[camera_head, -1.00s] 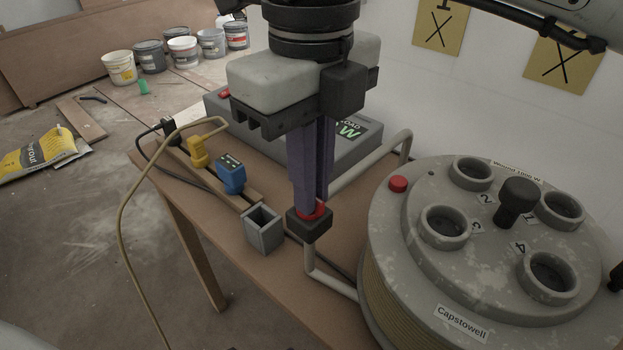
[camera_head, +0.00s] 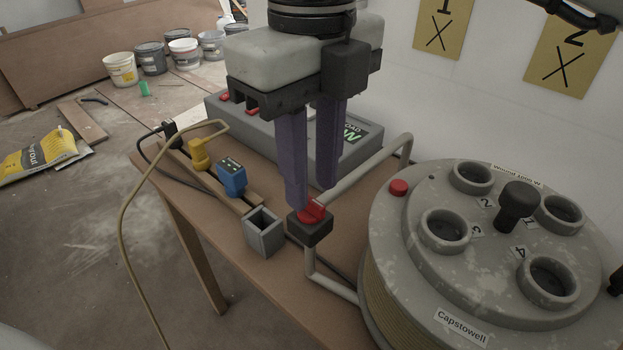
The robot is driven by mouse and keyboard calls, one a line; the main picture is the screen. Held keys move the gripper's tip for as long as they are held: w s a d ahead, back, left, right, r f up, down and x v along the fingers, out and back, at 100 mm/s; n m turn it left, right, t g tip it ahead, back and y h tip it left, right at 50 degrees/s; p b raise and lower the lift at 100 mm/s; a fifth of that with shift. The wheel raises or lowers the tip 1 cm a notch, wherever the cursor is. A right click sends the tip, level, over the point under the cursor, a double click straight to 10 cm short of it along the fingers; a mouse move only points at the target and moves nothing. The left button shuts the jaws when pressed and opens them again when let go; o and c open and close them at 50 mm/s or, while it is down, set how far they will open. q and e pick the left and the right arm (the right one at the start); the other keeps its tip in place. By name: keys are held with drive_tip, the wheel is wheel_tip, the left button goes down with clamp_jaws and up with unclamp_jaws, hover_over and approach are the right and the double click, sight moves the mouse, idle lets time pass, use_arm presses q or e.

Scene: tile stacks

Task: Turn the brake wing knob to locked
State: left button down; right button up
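The red wing knob (camera_head: 312,212) sits on a small black block (camera_head: 310,232) mounted on the grey tube frame beside the reel. Its wing stands up and points toward the upper right in the picture. My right gripper (camera_head: 313,196) comes down from above with its two purple fingers spread apart. The left fingertip overlaps the knob's near left edge in the picture; the right fingertip is above and behind it. I cannot tell whether either finger touches it. No locked or unlocked marking is legible. My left gripper is not in view.
The large grey reel (camera_head: 408,270) with sockets and a black knob (camera_head: 516,205) fills the right. A grey load box (camera_head: 285,140) stands behind the gripper. An open grey holder (camera_head: 264,232), a blue device (camera_head: 232,177) and a yellow plug (camera_head: 199,155) line the bench's left edge.

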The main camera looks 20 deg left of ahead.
sight(312, 199)
wheel_tip(312, 199, up, 8)
drive_tip(key=p, duration=0.1)
drive_tip(key=shift+r, duration=0.15)
